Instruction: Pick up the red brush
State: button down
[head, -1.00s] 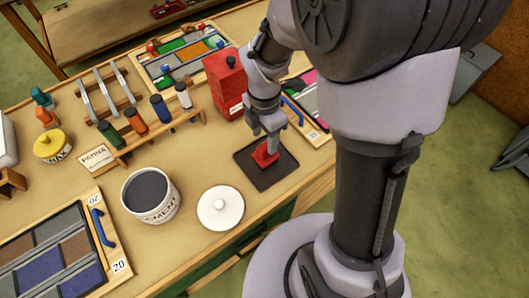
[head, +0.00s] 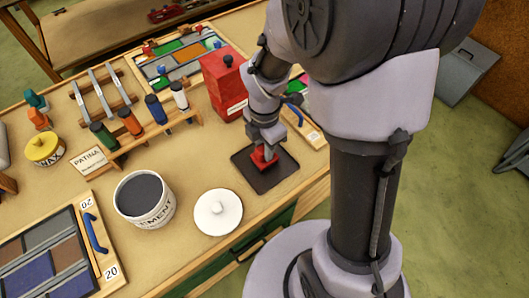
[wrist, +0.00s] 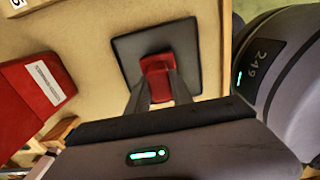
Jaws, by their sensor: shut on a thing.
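The red brush (head: 263,162) is at the dark square mat (head: 272,178) on the bench; I cannot tell whether it still touches the mat. My gripper (head: 266,148) is above it with the fingers pointing down, shut on its upper part. In the wrist view the red brush (wrist: 157,72) lies between the two fingertips (wrist: 158,86), with the dark mat (wrist: 190,40) behind it. The fingers hide part of the brush, and its underside is out of sight.
A tall red box (head: 222,82) stands close behind the mat. A white lid (head: 217,212) and a cement tub (head: 145,200) stand to the left. A rack of coloured bottles (head: 150,125) and leaded panels (head: 50,255) take up more of the bench.

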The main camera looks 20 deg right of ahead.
jog(key=shift+r, duration=0.15)
jog(key=shift+r+p, duration=0.3)
jog(key=r, duration=0.1)
jog(key=r+p, duration=0.2)
jog(key=shift+s+r, duration=0.1)
jog(key=shift+s, duration=0.15)
jog(key=s+b, duration=0.8)
jog(key=s, duration=0.7)
jog(key=shift+s+d+r, duration=0.3)
jog(key=shift+d+r, duration=0.15)
jog(key=c, duration=1.8)
grip_release()
grip_shut()
